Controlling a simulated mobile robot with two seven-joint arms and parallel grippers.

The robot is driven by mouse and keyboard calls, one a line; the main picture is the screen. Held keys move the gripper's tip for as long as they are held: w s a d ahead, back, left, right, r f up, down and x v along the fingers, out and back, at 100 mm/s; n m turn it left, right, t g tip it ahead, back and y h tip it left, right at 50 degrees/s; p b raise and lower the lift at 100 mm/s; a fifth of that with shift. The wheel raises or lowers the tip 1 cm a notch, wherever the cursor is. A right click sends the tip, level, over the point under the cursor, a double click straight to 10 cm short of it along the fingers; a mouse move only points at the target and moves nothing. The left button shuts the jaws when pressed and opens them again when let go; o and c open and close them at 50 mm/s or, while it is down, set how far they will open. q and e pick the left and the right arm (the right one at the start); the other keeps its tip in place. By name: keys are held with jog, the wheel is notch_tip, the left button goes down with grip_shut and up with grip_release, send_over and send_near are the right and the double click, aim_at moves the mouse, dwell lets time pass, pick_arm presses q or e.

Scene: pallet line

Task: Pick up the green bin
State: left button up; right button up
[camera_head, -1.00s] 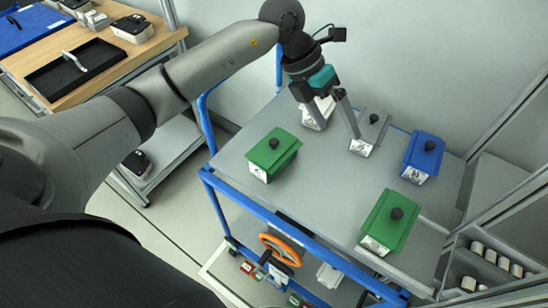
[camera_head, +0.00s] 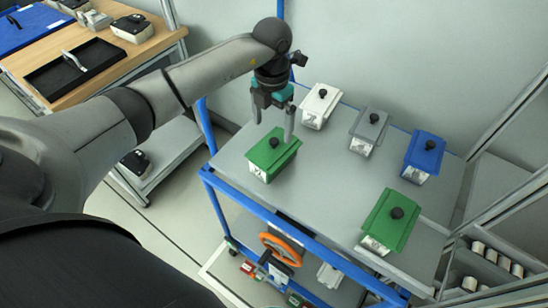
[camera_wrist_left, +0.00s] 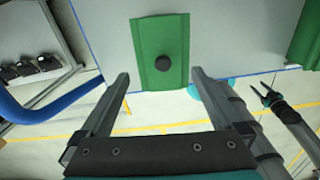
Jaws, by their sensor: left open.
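Two green bins with black knobs are on the cart top. The left green bin (camera_head: 273,157) is at the cart's left front, and the right green bin (camera_head: 390,222) is at its right front. My left gripper (camera_head: 273,124) is open, above and just behind the left green bin, with its fingers pointing down. In the left wrist view, the left green bin (camera_wrist_left: 160,36) lies ahead, its knob roughly between the open fingers (camera_wrist_left: 160,74). The fingers do not appear to touch it. A dark gripper-like shape, probably my right gripper (camera_wrist_left: 268,96), shows small at the right there; its jaw state is unclear.
A white bin (camera_head: 317,104), a grey bin (camera_head: 369,130) and a blue bin (camera_head: 423,156) stand along the cart's back. The cart (camera_head: 330,190) has a blue frame and an orange wheel (camera_head: 281,249). A wooden bench (camera_head: 105,73) is at the left; metal shelving is at the right.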

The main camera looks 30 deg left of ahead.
aim_at(274, 140)
pick_arm(q)
jog(key=shift+d+f, duration=0.2)
jog(key=shift+f, duration=2.75)
grip_shut()
jog(key=shift+r, duration=0.15)
